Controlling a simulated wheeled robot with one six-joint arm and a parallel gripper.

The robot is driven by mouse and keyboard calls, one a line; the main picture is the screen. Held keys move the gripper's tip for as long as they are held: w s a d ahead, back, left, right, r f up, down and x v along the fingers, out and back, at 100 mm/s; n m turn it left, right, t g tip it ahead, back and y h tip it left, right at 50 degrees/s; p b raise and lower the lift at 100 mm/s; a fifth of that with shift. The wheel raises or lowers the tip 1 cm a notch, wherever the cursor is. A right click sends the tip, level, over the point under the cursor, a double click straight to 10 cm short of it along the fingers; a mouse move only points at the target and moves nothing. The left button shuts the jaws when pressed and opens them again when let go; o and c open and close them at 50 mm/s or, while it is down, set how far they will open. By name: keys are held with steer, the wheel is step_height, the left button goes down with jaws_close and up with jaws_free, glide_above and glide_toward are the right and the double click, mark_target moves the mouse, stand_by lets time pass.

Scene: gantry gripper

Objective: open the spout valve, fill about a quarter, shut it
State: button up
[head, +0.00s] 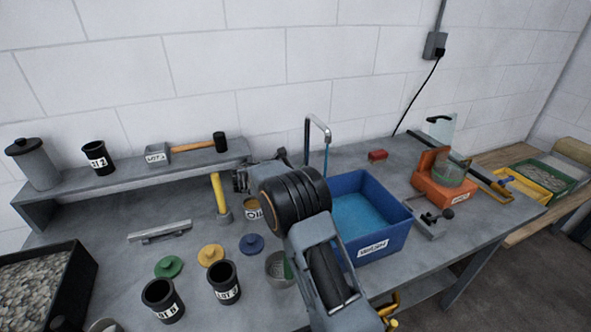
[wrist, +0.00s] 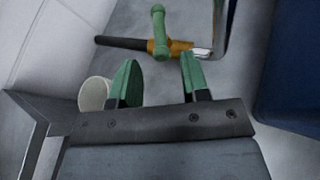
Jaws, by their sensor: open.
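The metal spout (head: 318,124) rises at the back of the table and bends over the blue bin (head: 385,243). A thin blue strand, like running water (head: 326,158), hangs from its outlet. Blue liquid (head: 357,212) covers the bin's floor; its depth is hard to judge. In the wrist view, the green valve handle (wrist: 158,32) lies across the brass valve body (wrist: 181,50), beside the spout pipe (wrist: 218,25). My gripper (wrist: 157,68) is open and empty, its green-padded fingers apart and pointing at the valve, short of the handle. In the head view my arm hides the valve.
A tin (head: 253,208) stands left of my arm; a pale round rim (wrist: 94,93) shows beside my left finger. An orange stand (head: 438,182) and a small clamp (head: 432,222) are right of the bin.

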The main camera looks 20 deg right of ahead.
steer(key=p+x, duration=0.1)
steer(key=x, duration=0.6)
steer(key=shift+w+d+f, duration=0.15)
steer(key=shift+d, duration=0.1)
jaws_close()
steer(key=m+g+h, duration=0.1)
steer(key=m+g, duration=0.1)
steer(key=shift+w+m+g, duration=0.15)
steer(key=shift+m+g, duration=0.15)
steer(key=shift+g, duration=0.1)
steer(key=shift+m+g+h, duration=0.3)
steer(key=shift+m+g, duration=0.9)
steer(key=shift+g, duration=0.1)
